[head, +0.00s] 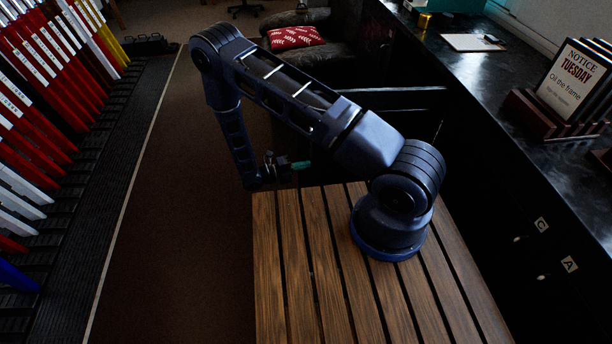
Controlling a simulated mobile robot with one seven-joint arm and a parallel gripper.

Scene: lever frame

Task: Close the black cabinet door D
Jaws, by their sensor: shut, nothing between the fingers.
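The black cabinet (490,185) runs along the right side under a dark countertop. A black panel (425,105) with a pale upper edge stands out from the cabinet front, behind my arm. It looks like an open cabinet door with a small light handle; I see no letter D on it, and my arm hides part of it. My gripper (302,165) has teal fingertips and points right, low beyond the far end of the wooden slats. It is shut and empty, left of the panel, with no visible contact.
Nearer cabinet fronts carry letter tags (569,264) and small knobs. A notice (572,82) and a clipboard (472,42) are on the countertop (465,75). A sofa with a red cushion (295,37) is behind. Lever rows (45,75) stand left; the brown floor (180,200) between is clear.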

